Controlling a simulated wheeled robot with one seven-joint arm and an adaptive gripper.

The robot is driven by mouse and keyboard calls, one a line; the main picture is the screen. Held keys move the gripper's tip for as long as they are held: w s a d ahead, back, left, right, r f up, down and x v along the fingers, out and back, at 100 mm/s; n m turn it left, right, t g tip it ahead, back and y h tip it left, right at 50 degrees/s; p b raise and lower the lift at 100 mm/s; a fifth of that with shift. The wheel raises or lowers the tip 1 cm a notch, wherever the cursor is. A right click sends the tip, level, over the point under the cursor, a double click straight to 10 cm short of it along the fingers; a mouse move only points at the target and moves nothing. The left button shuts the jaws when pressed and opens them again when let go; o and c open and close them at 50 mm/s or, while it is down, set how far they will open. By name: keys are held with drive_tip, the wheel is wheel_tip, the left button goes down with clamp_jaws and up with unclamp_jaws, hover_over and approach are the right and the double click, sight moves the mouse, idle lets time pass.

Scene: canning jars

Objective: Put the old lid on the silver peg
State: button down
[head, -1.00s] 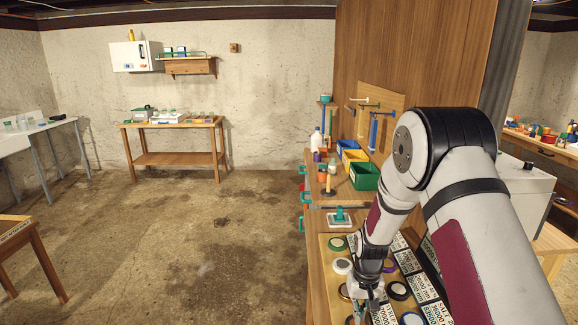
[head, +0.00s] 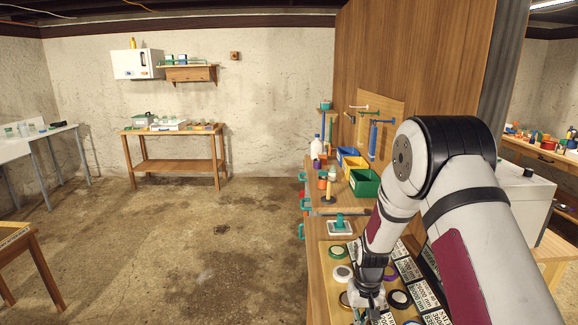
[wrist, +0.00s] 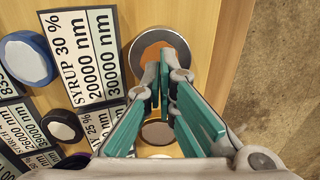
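In the wrist view, a round lid with a silvery rim and a rusty orange-brown middle (wrist: 144,50) lies at the top centre; it looks like the old lid. My gripper (wrist: 166,66) has teal fingers that run in close together at the tips, over this lid's middle and lower right. The tips hide part of the lid, and I cannot tell whether they touch or hold anything. In the head view my gripper (head: 368,300) is low over the lid board at the bench's near end. I cannot pick out the silver peg.
Printed cards (wrist: 92,55) lie left of the lid, with a blue-rimmed lid (wrist: 26,60) and a dark-rimmed lid (wrist: 62,125). A grey disc (wrist: 157,132) shows between the fingers. A green bin (head: 364,183) and a teal-handled tool (head: 340,226) sit farther along the bench.

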drive_tip(key=shift+f+b, duration=0.35)
drive_tip(key=shift+f, duration=0.7)
idle(0.4)
drive_tip(key=shift+r, duration=0.1)
idle(0.4)
drive_tip(key=shift+r+p, duration=0.85)
drive_tip(key=shift+r, duration=2.6)
drive_tip(key=shift+r, duration=0.1)
drive_tip(key=s+r+t, duration=0.1)
drive_tip(key=s+r, duration=0.4)
drive_tip(key=r, duration=0.8)
drive_tip(key=s+r+t, duration=0.2)
drive_tip(key=s+r, duration=0.4)
drive_tip(key=r, duration=0.7)
drive_tip(key=s+r+t, duration=0.1)
drive_tip(key=s+r, duration=0.2)
drive_tip(key=s, duration=0.6)
drive_tip(key=s+r+t, duration=0.1)
drive_tip(key=s+r, duration=0.3)
drive_tip(key=s, duration=0.5)
drive_tip(key=shift+s+r+t, duration=0.3)
drive_tip(key=shift+s, duration=0.1)
